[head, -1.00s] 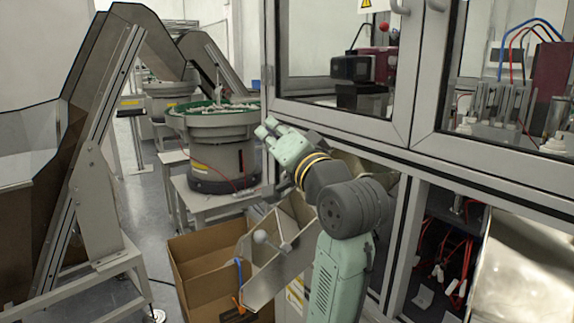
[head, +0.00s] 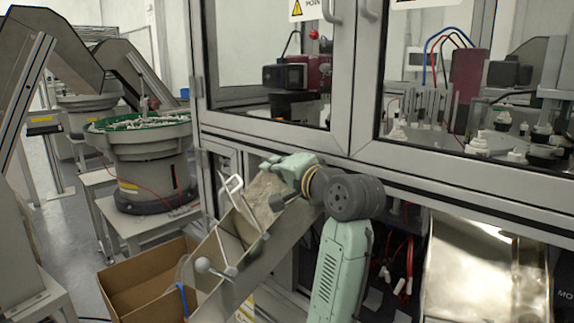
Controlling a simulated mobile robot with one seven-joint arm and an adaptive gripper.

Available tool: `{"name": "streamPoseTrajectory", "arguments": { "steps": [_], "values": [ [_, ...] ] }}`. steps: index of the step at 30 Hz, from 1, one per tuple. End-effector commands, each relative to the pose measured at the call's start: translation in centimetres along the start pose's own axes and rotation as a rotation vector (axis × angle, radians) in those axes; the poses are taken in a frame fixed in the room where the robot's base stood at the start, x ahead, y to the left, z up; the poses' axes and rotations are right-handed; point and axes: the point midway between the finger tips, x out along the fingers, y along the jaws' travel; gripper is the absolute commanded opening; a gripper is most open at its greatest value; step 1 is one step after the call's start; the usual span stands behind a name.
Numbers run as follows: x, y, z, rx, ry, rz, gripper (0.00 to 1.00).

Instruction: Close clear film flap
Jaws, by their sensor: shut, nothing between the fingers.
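A shiny, reflective sheet (head: 485,265) fills the lower opening of the machine at the right. It looks like the clear film flap, but glare and the frame edge keep me from being sure, and I cannot tell how far open it is.
A metal chute (head: 215,262) with ball-ended rods slopes down to an open cardboard box (head: 150,272). A feeder bowl (head: 140,135) stands at the left. Glazed doors (head: 270,60) and their frame are above my arm. Red cables (head: 388,255) hang in the lower opening.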

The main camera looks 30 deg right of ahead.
Motion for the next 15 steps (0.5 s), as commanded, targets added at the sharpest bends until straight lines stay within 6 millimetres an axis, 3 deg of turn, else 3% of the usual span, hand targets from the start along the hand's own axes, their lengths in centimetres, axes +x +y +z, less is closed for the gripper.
{"name": "streamPoseTrajectory", "arguments": {
  "steps": [7,15],
  "values": [
    [1.1,-0.1,3.1,-0.001,-0.001,0.001,0.0],
    [1.2,0.0,3.9,0.0,0.001,0.0,0.0]
  ]
}}
